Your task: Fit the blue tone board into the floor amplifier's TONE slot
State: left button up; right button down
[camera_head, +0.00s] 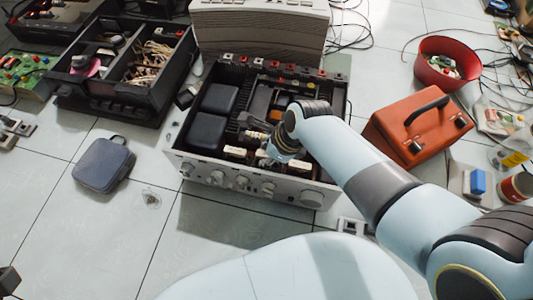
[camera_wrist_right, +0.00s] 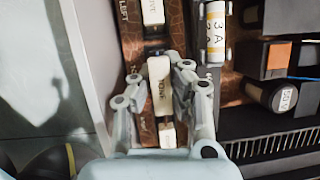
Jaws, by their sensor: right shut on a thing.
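The floor amplifier (camera_head: 240,180) stands open on the tiles, its knobbed front toward me. My left gripper is not in view.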

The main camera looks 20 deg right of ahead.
jog(key=shift+f+b, duration=0.45)
jog(key=shift+f, duration=0.35)
dwell(0.9)
jog(key=c, duration=1.3)
grip_release()
jog(key=v, duration=1.2)
